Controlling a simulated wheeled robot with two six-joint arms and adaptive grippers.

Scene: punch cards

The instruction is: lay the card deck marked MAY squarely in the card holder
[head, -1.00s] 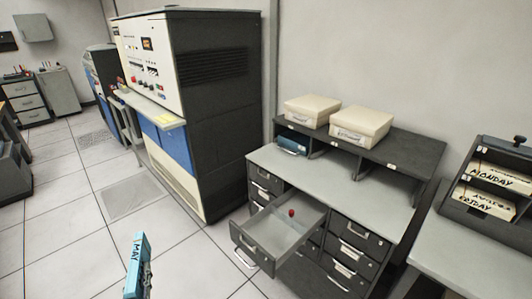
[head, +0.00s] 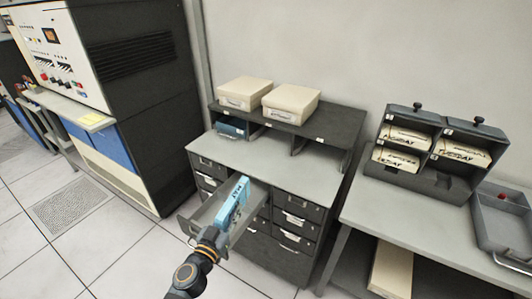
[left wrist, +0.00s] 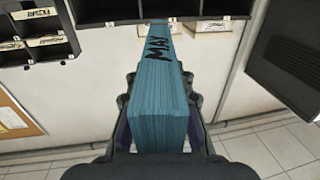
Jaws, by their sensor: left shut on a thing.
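The blue card deck (head: 235,199) marked MAY is in my left gripper (head: 213,235), held near the open drawer in the head view. The same deck (left wrist: 160,95) fills the middle of the left wrist view, MAY on its top edge, with the gripper's fingers (left wrist: 160,120) shut on its two sides. A grey open tray (head: 508,222) with a red knob stands at the right edge of the table; it looks like a card holder, but I cannot be sure. My right gripper is not in view.
A drawer cabinet (head: 268,158) has one drawer (head: 187,222) pulled out, partly hidden by the deck. Cream boxes (head: 292,104) stand on its dark upper shelf. A black rack (head: 395,175) of labelled decks stands on the grey table (head: 390,212), whose front part is clear.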

